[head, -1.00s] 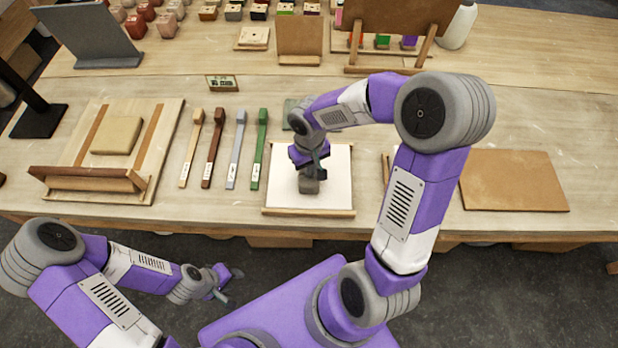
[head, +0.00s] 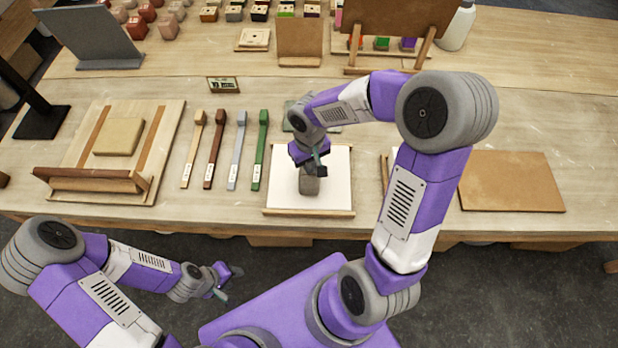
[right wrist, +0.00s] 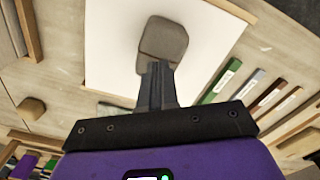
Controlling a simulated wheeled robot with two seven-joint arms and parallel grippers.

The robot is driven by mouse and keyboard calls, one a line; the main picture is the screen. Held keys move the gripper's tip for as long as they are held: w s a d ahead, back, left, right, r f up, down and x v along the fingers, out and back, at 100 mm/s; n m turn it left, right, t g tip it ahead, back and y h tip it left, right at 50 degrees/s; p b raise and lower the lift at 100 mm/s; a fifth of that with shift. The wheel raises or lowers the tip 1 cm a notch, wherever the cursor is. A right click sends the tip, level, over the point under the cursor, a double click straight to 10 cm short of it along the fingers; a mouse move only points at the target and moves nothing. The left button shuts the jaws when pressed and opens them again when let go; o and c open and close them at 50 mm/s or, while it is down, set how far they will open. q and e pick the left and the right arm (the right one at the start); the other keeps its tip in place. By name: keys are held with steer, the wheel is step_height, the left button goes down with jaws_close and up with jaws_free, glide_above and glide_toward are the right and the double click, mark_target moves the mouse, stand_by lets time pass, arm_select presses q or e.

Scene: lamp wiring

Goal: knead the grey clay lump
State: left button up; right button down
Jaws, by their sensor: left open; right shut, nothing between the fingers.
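The grey clay lump (head: 309,185) sits on a white board (head: 335,191) with a wooden front strip, near the table's front edge. My right gripper (head: 318,166) is shut and empty, just above and behind the lump in the head view, which it partly overlaps. In the right wrist view the shut fingers (right wrist: 156,70) point at the lower edge of the lump (right wrist: 163,39); I cannot tell whether they touch it. My left gripper (head: 229,283) is open and empty, in front of the table and away from the lump.
Several coloured wooden sticks (head: 237,150) lie left of the white board. Further left is a wooden board with a tan slab (head: 119,136). A brown panel (head: 511,181) lies to the right. A small sign (head: 223,84) stands behind the sticks.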

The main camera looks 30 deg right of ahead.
steer(key=shift+f, duration=0.15)
steer(key=shift+f+b, duration=1.05)
steer(key=shift+b, duration=0.05)
steer(key=shift+r, duration=0.15)
steer(key=shift+r+p, duration=0.85)
steer(key=shift+r, duration=0.15)
steer(key=shift+r, duration=0.1)
step_height(320, 180, up, 6)
steer(key=p, duration=0.4)
